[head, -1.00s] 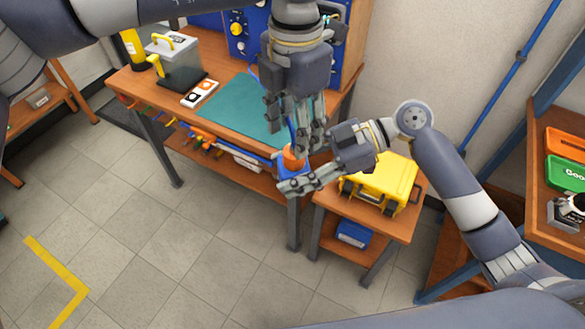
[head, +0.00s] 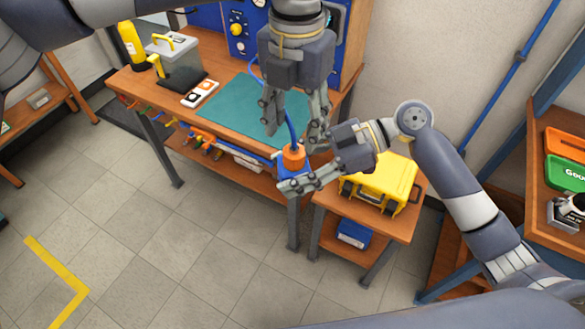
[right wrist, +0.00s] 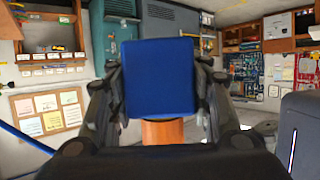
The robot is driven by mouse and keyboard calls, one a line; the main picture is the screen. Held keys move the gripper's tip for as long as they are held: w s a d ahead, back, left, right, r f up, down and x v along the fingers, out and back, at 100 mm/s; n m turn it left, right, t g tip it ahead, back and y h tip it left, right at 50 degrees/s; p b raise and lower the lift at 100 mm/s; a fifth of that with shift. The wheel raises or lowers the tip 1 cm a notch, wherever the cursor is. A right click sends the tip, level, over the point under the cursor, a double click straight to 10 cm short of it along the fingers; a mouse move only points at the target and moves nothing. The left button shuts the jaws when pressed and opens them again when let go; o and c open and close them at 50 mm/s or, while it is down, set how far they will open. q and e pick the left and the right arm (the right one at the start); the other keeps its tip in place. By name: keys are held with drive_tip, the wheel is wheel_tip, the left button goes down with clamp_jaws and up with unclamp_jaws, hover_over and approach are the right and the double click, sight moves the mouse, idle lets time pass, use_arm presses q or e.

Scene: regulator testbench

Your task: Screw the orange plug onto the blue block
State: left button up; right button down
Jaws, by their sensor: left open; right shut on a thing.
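My right gripper (head: 303,175) is shut on the blue block (head: 287,172) and holds it up in front of the bench. The block fills the middle between my fingers in the right wrist view (right wrist: 160,78). The orange plug (head: 293,157) sits against the block, and it shows at the block's lower side in the right wrist view (right wrist: 162,131). A blue hose (head: 291,130) runs up from the plug. My left gripper (head: 294,138) is open just above the plug, with its fingers spread on either side of the hose. How far the plug is threaded cannot be seen.
The workbench (head: 226,85) carries a green mat (head: 235,108), a clear box and a blue panel at the back. A yellow case (head: 382,184) stands on a low side table close to my right gripper.

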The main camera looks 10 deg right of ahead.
sight(294, 151)
use_arm(q)
drive_tip(key=shift+f, duration=3.1)
drive_tip(key=c, duration=1.1)
drive_tip(key=shift+m, duration=1.7)
drive_tip(key=o, duration=1.2)
drive_tip(key=shift+c, duration=0.2)
drive_tip(key=shift+r, duration=2.3)
